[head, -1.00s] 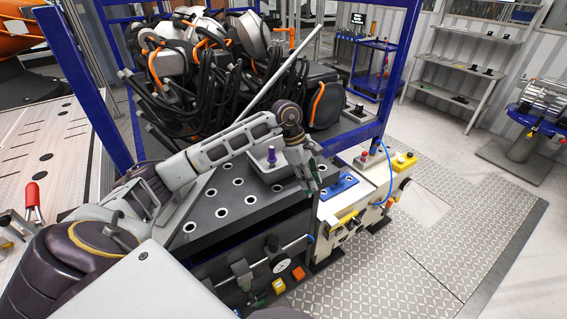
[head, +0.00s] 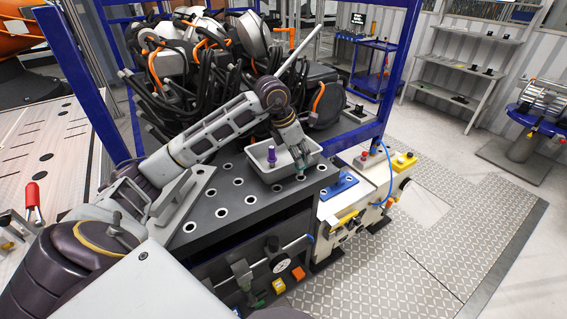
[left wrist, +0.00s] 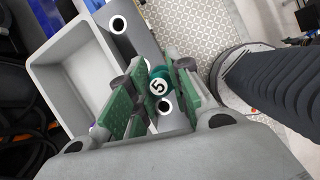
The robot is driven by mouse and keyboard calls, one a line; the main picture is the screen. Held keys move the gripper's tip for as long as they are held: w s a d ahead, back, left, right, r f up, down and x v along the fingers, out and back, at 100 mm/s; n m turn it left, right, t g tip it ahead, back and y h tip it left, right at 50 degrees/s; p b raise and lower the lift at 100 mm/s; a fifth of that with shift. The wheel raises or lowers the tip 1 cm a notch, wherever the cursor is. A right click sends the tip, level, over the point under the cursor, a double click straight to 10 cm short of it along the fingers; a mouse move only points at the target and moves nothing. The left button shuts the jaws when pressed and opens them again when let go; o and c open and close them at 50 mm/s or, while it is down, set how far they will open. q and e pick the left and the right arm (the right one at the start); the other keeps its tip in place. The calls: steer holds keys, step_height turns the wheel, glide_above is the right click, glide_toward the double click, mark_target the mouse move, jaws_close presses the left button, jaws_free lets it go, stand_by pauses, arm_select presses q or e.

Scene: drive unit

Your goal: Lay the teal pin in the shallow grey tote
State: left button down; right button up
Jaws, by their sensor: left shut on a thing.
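My left gripper (head: 301,168) is shut on the teal pin (left wrist: 158,86), whose round end with a white "5" disc shows between the green finger pads in the left wrist view. In the head view the pin is too small and covered to make out clearly. The shallow grey tote (head: 262,166) stands on the dark bench plate. The gripper is at the tote's right front side. In the left wrist view the tote (left wrist: 67,62) lies left of the fingers, and the pin shows over the plate beside it. My right gripper is not in view.
The dark plate (head: 228,208) has rows of white-rimmed holes. A blue post (head: 398,70) rises behind on the right. Black cabled machinery (head: 215,90) crowds the back. A blue block (head: 341,184) sits to the right.

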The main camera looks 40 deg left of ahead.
arm_select(q)
steer(key=shift+a+r+n+t+y, duration=0.1)
steer(key=shift+a+r+n+y, duration=0.25)
steer(key=shift+r+n, duration=0.4)
steer(key=shift+a+r+n+t+y, duration=0.1)
steer(key=shift+a+r+n+y, duration=0.25)
steer(key=shift+r+n, duration=0.4)
steer(key=shift+a+r+n+t+y, duration=0.1)
steer(key=shift+a+r+n+y, duration=0.1)
steer(key=shift+a+r+n, duration=0.55)
steer(key=shift+d+n, duration=0.25)
